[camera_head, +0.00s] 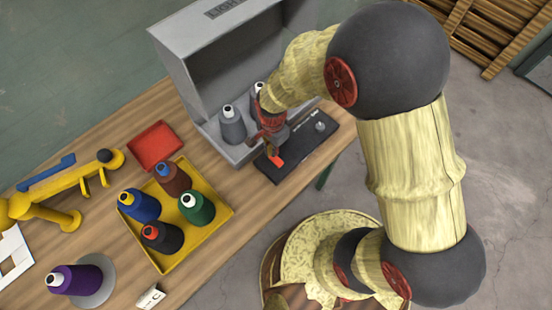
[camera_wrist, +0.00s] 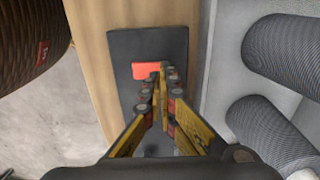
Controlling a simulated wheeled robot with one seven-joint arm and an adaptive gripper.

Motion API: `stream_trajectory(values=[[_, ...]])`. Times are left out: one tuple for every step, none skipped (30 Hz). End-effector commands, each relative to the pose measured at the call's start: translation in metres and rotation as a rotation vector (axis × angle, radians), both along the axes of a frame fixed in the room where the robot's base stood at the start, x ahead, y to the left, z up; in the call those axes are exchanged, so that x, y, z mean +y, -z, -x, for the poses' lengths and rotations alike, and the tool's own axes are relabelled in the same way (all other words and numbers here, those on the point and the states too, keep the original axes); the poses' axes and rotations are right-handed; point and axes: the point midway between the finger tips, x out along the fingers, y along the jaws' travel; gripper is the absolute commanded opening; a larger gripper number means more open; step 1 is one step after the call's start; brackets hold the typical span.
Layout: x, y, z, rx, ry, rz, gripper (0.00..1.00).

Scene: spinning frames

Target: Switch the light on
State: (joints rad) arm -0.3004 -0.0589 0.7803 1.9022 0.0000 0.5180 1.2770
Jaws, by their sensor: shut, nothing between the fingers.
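A dark control panel (camera_head: 297,150) lies on the table in front of a grey light box (camera_head: 188,75). It carries a red switch (camera_head: 277,161) and a small grey knob (camera_head: 320,126). The box interior looks grey and shaded, with no visible glow. My gripper (camera_head: 273,152) is shut and empty, right by the red switch. In the wrist view, the shut fingertips (camera_wrist: 160,68) overlap the right part of the red switch (camera_wrist: 143,70) on the dark panel (camera_wrist: 125,48). I cannot tell whether they touch it.
Grey thread cones (camera_head: 232,127) stand in the box, close to my gripper. A yellow tray (camera_head: 213,222) holds several coloured cones. A red tray (camera_head: 155,146), a yellow tool (camera_head: 75,182) and a purple cone (camera_head: 75,279) lie further left. The table edge is near the panel.

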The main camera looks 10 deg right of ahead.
Motion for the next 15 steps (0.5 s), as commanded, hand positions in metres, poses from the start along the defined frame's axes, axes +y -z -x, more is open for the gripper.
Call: stream_trajectory(values=[[0.0, 0.0011, 0.0, 0.0, 0.0, 0.0, 0.0], [-0.0001, 0.0016, 0.0001, 0.0, 0.0, 0.0, 0.0], [0.0, 0.0021, 0.0, 0.0, 0.0, 0.0, 0.0], [0.0, 0.0025, 0.0, 0.0, 0.0, 0.0, 0.0], [0.0, 0.003, 0.0, 0.0, 0.0, 0.0, 0.0], [0.0, 0.0035, 0.0, 0.0, 0.0, 0.0, 0.0], [0.0, 0.0039, 0.0, 0.0, 0.0, 0.0, 0.0], [0.0, 0.0043, 0.0, 0.0, 0.0, 0.0, 0.0], [0.0, 0.0049, 0.0, 0.0, 0.0, 0.0, 0.0], [0.0, 0.0052, 0.0, 0.0, 0.0, 0.0, 0.0], [0.0, 0.0056, 0.0, 0.0, 0.0, 0.0, 0.0], [0.0, 0.0062, 0.0, 0.0, 0.0, 0.0, 0.0], [0.0, 0.0066, 0.0, 0.0, 0.0, 0.0, 0.0], [0.0, 0.007, 0.0, 0.0, 0.0, 0.0, 0.0], [0.0001, 0.0075, -0.0001, 0.0, 0.0, 0.0, 0.0]])
